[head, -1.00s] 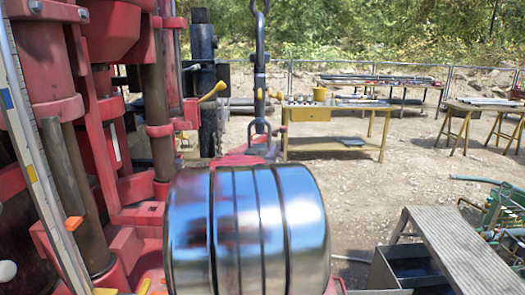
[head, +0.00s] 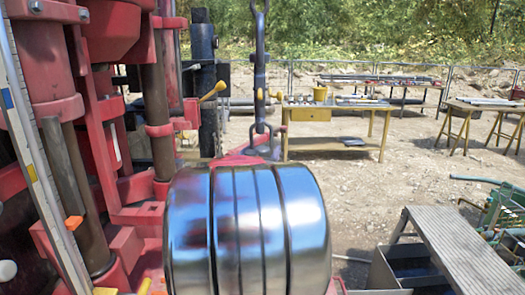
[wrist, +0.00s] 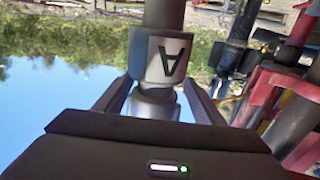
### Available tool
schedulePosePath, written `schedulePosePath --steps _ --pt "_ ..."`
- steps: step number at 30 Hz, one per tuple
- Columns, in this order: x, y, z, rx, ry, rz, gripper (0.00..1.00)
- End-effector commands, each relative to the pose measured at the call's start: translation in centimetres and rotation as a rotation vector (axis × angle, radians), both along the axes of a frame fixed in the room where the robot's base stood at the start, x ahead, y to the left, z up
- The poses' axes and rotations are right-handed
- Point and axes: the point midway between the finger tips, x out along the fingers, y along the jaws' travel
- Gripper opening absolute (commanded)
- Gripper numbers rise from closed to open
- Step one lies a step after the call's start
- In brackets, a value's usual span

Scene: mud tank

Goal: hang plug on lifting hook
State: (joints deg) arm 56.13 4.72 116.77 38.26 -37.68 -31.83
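The lifting hook (head: 260,78) hangs from its link at the top middle of the head view. Its lower end is close to a shackle on a red bracket (head: 245,159); I cannot tell whether they touch. The plug's upper end leaves the picture.
A large shiny banded cylinder blocks the lower middle of the head view. Red machinery (head: 60,110) stands close on the left. A grey metal bench (head: 460,250) is at lower right. Yellow-legged tables (head: 335,147) stand farther back on open gravel.

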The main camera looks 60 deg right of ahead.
Motion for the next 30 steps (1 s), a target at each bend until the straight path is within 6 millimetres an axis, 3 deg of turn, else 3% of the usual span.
schedulePosePath --steps 8,30 --pt "-0.4 2.5 0.3 -0.005 -0.001 0.003 0.62" --pt "-2.2 12.2 0.3 -0.008 -0.004 0.001 0.62"
